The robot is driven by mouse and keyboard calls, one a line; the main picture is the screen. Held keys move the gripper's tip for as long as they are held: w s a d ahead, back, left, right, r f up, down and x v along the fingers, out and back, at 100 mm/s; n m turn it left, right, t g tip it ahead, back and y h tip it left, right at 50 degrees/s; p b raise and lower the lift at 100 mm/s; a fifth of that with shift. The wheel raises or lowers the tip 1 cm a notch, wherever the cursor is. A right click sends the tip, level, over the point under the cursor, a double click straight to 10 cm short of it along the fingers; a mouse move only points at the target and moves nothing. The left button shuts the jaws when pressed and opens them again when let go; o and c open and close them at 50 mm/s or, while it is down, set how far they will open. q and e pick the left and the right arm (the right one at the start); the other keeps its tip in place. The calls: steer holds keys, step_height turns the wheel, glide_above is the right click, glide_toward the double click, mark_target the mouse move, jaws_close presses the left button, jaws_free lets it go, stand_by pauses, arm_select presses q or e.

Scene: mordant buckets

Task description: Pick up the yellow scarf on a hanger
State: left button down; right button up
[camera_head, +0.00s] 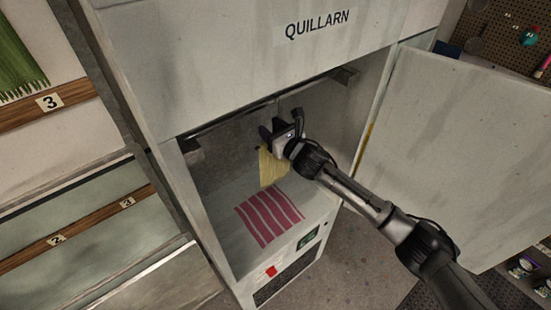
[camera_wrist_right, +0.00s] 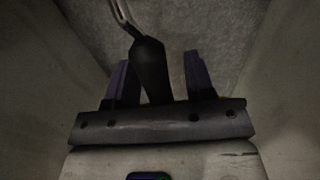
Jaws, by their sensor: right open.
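The yellow scarf (camera_head: 271,170) hangs inside the open cabinet, below my right gripper, which hides its upper part in the head view. My right gripper (camera_head: 280,128) reaches into the cabinet from the right. In the right wrist view, my open gripper (camera_wrist_right: 160,58) has the dark hanger body (camera_wrist_right: 150,72) between its fingers, nearer the left finger. The hanger's metal hook (camera_wrist_right: 121,12) rises past the fingertips. I cannot tell whether a finger touches the hanger. My left gripper is not in view.
The cabinet (camera_head: 225,65) is marked QUILLARN, and its door (camera_head: 460,140) stands open at the right. A rail (camera_head: 232,117) crosses its top inside. A pink striped cloth (camera_head: 268,215) lies on its floor. A green cloth (camera_head: 18,62) hangs at the far left.

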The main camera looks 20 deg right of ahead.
steer(key=shift+w, duration=0.1)
jaws_close()
stand_by(0.4)
